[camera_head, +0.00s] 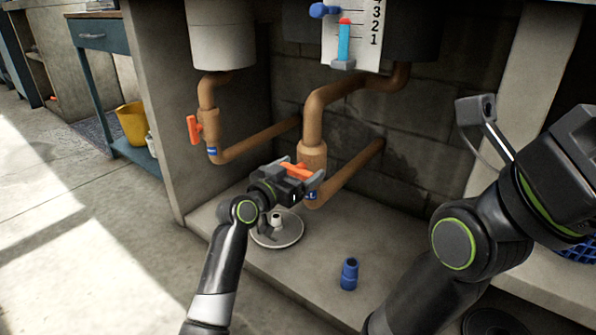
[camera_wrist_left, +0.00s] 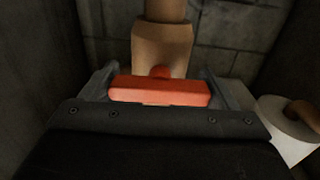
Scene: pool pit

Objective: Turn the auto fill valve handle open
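My left gripper (camera_head: 300,178) is at this handle. In the left wrist view the orange handle (camera_wrist_left: 160,91) lies lengthwise between my two widely spread fingers, its ends close to them. I cannot tell whether either finger touches it. Another orange handle (camera_head: 194,128) stands upright on the left pipe, away from my grippers. I see no label naming the auto fill valve.
A round grey disc (camera_head: 277,230) and a blue fitting (camera_head: 349,273) stand on the concrete ledge below. A gauge board (camera_head: 352,35) with a blue lever hangs above the right pipe. A concrete wall (camera_head: 150,100) stands left of the pipes. A yellow bucket (camera_head: 133,124) is farther left.

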